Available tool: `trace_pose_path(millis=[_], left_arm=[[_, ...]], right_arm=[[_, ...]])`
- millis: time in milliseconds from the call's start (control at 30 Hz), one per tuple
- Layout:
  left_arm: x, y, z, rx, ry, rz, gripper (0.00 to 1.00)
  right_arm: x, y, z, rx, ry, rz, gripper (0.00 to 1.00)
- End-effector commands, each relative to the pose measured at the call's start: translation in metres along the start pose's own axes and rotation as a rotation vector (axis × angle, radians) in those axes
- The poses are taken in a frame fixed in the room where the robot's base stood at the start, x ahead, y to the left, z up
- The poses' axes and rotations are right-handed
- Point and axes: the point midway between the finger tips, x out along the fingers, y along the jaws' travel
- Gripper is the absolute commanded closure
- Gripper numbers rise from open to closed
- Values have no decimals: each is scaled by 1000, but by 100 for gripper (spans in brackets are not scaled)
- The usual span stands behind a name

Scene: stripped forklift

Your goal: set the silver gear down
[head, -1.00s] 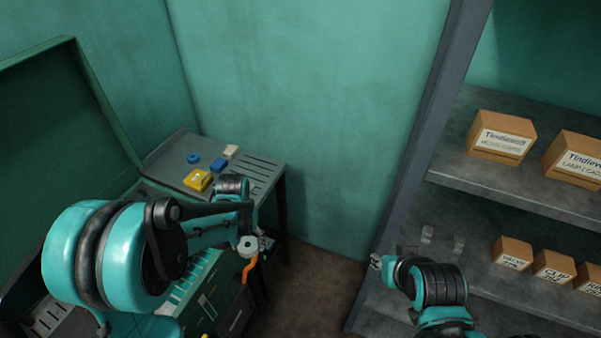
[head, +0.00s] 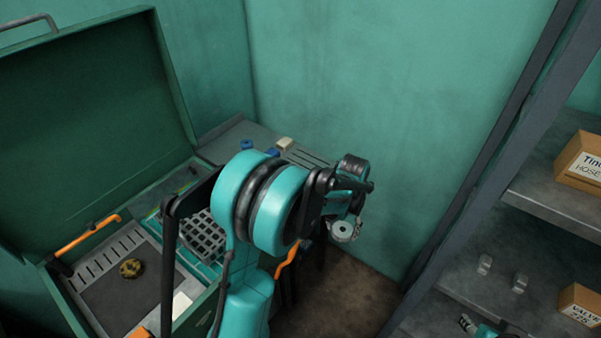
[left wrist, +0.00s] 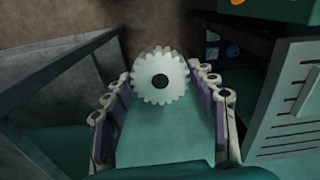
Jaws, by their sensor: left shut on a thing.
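The silver gear (left wrist: 160,78) is a toothed disc with a dark centre hole. In the left wrist view it sits between the two fingers of my left gripper (left wrist: 163,92), which is shut on it. In the head view the gear (head: 344,231) hangs at the end of my left arm, above the floor and right of the green toolbox. The left fingers are mostly hidden there. My right gripper (head: 467,323) shows only in part at the bottom right edge, by the shelf, too small to tell its jaws.
The open green toolbox (head: 205,303) holds a dark grid tray (head: 205,237) and a brass-coloured round part (head: 131,268). A grey table (head: 226,138) behind carries small blue and beige items. A shelf (head: 540,205) with cardboard boxes (head: 578,160) stands right. Floor between is clear.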

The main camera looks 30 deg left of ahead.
Motion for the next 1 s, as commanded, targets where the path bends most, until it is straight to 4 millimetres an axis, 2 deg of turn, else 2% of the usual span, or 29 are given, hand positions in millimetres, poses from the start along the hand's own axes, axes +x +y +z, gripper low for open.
trace_pose_path(millis=[33,200,300,400,533,667,767,1000], left_arm=[[-6,-11,-23,-9,1,-1,99],[-36,-54,-98,-32,0,-1,99],[-59,-82,-135,-44,0,0,99],[-79,-108,-161,-54,0,0,99],[-94,-131,-179,-63,0,0,99],[-96,-147,-186,-66,0,0,99],[-86,-164,-186,-69,0,0,99],[-52,-217,-188,-69,0,0,99]], right_arm=[[0,0,0,0,0,0,60],[-9,0,-6,0,0,0,60],[-18,0,-13,0,0,0,60],[-25,0,-18,0,0,0,60],[-31,0,-22,0,0,0,60],[-31,0,-22,0,0,0,60],[-27,0,-20,0,0,0,60],[-18,0,-13,0,0,0,60]])
